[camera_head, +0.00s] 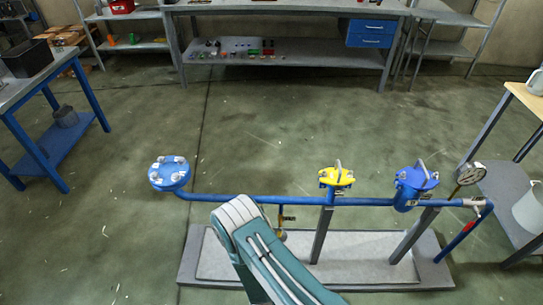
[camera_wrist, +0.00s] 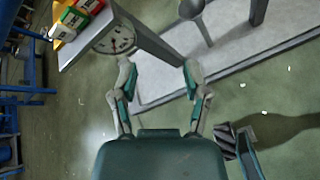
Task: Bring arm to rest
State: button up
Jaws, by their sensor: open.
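My gripper (camera_wrist: 158,68) shows in the wrist view with its two fingers spread apart and nothing between them. It is not visible in the head view, where only part of my arm (camera_head: 268,258) rises from the bottom centre in front of the pipe rig. The blue pipe rig (camera_head: 255,199) stands on a grey base (camera_head: 190,262). It carries a blue flange (camera_head: 169,173) at left, a yellow-topped fitting (camera_head: 337,177), a blue-topped fitting (camera_head: 416,178) and a round gauge (camera_head: 470,173) at right. A round gauge (camera_wrist: 115,38) also lies beyond the left finger in the wrist view.
A blue-legged table (camera_head: 40,75) stands at left with a black bin (camera_head: 27,58). A workbench (camera_head: 290,8) with a blue drawer unit (camera_head: 371,33) is at the back. A shelf table (camera_head: 520,98) stands close at right. The middle floor is clear.

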jog(key=w+r+m+g+y, duration=0.1)
jog(key=w+r+m, duration=0.3)
jog(key=r, duration=0.5)
jog(key=w+a+r+m+g, duration=0.1)
jog(key=w+r+m, duration=0.25)
jog(key=r, duration=0.45)
jog(key=w+r+m+g+y, duration=0.1)
jog(key=w+r+m, duration=0.25)
jog(key=r, duration=0.55)
jog(key=s+d+r+m+g, duration=0.1)
jog(key=s+d+r+m, duration=0.25)
jog(key=r, duration=0.35)
jog(key=s+d+r+m, duration=0.3)
jog(key=s+r, duration=0.1)
jog(key=r, duration=0.4)
jog(key=s+d+r+m+g, duration=0.1)
jog(key=s+d+r+m, duration=0.25)
jog(key=r, duration=0.35)
jog(key=s+d+r+m, duration=0.3)
jog(key=s+d+m, duration=0.1)
jog(key=s, duration=0.4)
jog(key=s+d+r+m+g+h, duration=0.1)
jog(key=s+d+r+m, duration=0.3)
jog(key=s, duration=0.4)
jog(key=shift+s+h, duration=0.3)
jog(key=shift+s, duration=0.05)
jog(key=shift+w+r, duration=0.1)
